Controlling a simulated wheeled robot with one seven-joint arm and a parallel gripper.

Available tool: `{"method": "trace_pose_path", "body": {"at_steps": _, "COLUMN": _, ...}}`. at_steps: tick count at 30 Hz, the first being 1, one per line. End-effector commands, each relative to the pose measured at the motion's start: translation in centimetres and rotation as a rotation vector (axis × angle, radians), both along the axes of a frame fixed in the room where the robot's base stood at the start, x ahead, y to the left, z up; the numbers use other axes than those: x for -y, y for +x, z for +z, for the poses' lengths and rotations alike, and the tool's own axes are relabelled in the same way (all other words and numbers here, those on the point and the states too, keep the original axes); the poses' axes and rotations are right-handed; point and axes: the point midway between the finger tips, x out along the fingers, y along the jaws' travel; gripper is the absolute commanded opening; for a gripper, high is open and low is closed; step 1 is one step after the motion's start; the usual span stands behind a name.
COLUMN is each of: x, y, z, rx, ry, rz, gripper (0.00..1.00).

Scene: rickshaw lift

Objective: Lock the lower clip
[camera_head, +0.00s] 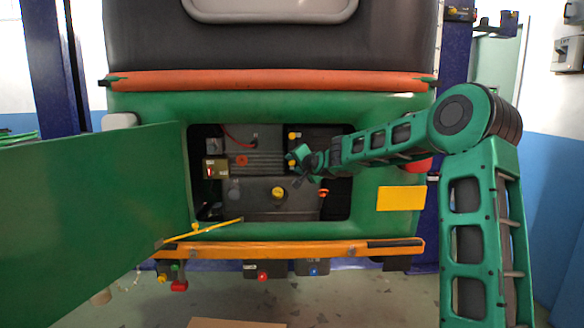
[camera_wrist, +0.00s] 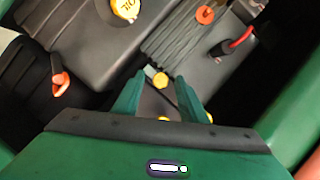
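Two yellow round-ended parts, which look like the clips, sit one above the other in the open rear bay. The upper one (camera_head: 292,135) shows clear of my gripper in the head view; the lower one (camera_head: 291,166) is partly covered by it. In the wrist view, a yellow end (camera_wrist: 160,80) shows between my fingertips, and a second yellow part (camera_wrist: 163,119) shows closer to the gripper's body. My gripper (camera_wrist: 159,90) is open, with its two green fingers apart. It also shows small in the head view (camera_head: 296,158). I cannot tell whether it touches the clip.
A yellow oil cap (camera_wrist: 125,9) and an orange-tipped black lever (camera_wrist: 60,84) lie near the gripper. The open green door (camera_head: 90,200) and yellow prop rod (camera_head: 205,231) are at left.

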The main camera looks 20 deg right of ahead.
Motion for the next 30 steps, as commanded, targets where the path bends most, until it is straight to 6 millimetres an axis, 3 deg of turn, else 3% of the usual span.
{"method": "trace_pose_path", "body": {"at_steps": 14, "x": -0.01, "y": 1.0, "z": -0.26, "rx": -0.001, "ry": 0.0, "rz": -0.001, "gripper": 0.39}}
{"method": "trace_pose_path", "body": {"at_steps": 19, "x": -0.02, "y": 1.0, "z": -0.25, "rx": 0.0, "ry": 0.0, "rz": 0.0, "gripper": 0.0}}
{"method": "trace_pose_path", "body": {"at_steps": 30, "x": 0.0, "y": 1.04, "z": -0.26, "rx": -0.003, "ry": -0.006, "rz": 0.0, "gripper": 0.0}}
